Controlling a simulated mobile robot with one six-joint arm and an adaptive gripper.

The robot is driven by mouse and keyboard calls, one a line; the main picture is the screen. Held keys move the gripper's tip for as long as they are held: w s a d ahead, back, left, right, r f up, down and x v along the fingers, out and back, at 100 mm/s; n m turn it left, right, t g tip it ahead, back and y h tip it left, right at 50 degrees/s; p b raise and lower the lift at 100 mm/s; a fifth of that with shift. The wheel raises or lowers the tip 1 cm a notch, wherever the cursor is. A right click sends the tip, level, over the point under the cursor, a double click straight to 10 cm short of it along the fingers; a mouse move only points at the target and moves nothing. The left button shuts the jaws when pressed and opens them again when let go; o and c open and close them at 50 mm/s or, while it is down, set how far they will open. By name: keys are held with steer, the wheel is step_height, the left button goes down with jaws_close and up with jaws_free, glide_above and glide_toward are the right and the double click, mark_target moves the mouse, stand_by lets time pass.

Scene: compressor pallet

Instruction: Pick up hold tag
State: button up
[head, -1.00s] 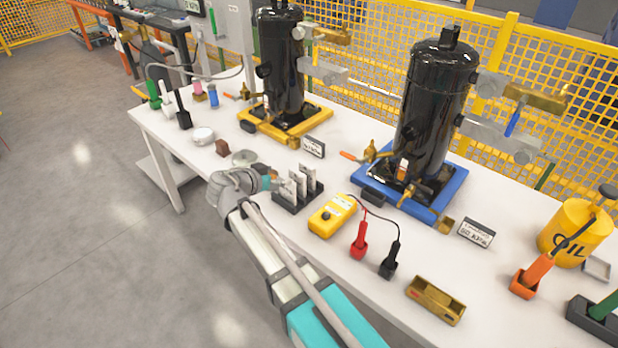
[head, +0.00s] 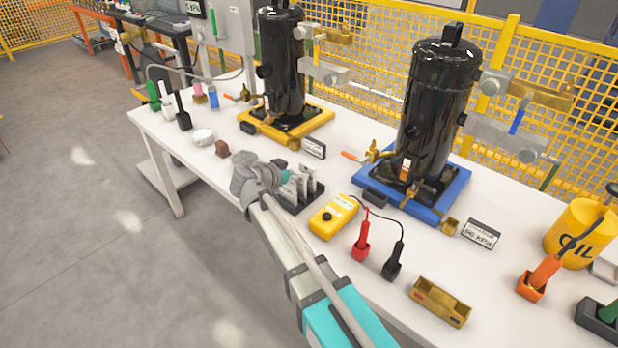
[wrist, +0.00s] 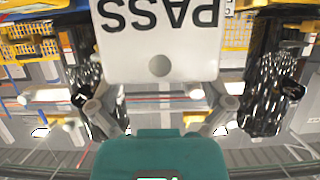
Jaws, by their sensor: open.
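White tags (head: 308,182) stand upright in a dark rack (head: 294,209) near the table's front edge. Their lettering is too small to read in the head view. In the wrist view, one white tag (wrist: 158,45) with a round hole fills the top centre and reads PASS upside down. No tag reading HOLD can be made out. My gripper (head: 282,178) is open at the rack's left end, partly covering the tags. In the wrist view its fingers (wrist: 162,105) are spread, with the PASS tag ahead between them; contact cannot be told.
A yellow meter (head: 333,217) with red and black probes sits right of the rack. A brown block (head: 222,149) and a white round item (head: 203,137) lie left. Black compressors stand behind on a yellow base (head: 262,131) and a blue base (head: 384,204). A brass-coloured tray (head: 440,302) lies front right.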

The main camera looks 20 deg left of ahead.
mark_target(306, 166)
steer(key=shift+b+x, duration=0.8)
steer(key=shift+x, duration=1.75)
steer(key=shift+r, duration=0.15)
steer(key=c, duration=0.6)
